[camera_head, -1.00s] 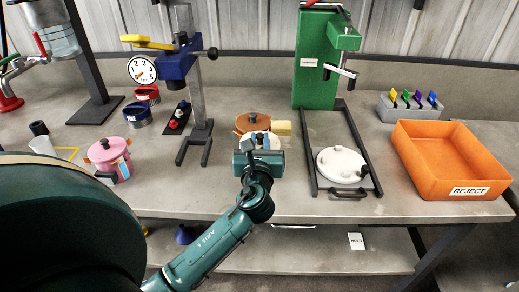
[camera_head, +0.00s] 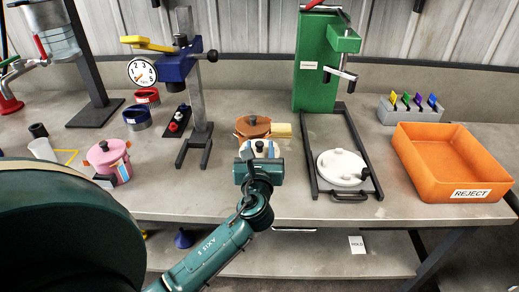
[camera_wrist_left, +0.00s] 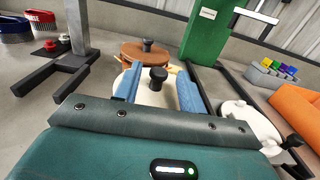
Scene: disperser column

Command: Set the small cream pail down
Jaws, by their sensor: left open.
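The small cream pail (camera_head: 259,150) has a pale round lid with a black knob. It is at the bench's front, in front of a brown pot (camera_head: 253,126). My left gripper (camera_head: 260,156) reaches it from the front. In the left wrist view the pail's lid (camera_wrist_left: 152,94) lies between my two bluish fingers (camera_wrist_left: 160,90), one on each side. The fingers are open; whether either still touches the pail I cannot tell. The pail's lower part and base are hidden behind my gripper. My right gripper is not in view.
A white-lidded pan (camera_head: 340,166) sits between dark rails at the green press (camera_head: 318,65). A blue-headed gauge stand (camera_head: 202,105) and a pink pot (camera_head: 108,158) are at the left. An orange reject bin (camera_head: 425,178) is at the right. Bare bench lies left of the pail.

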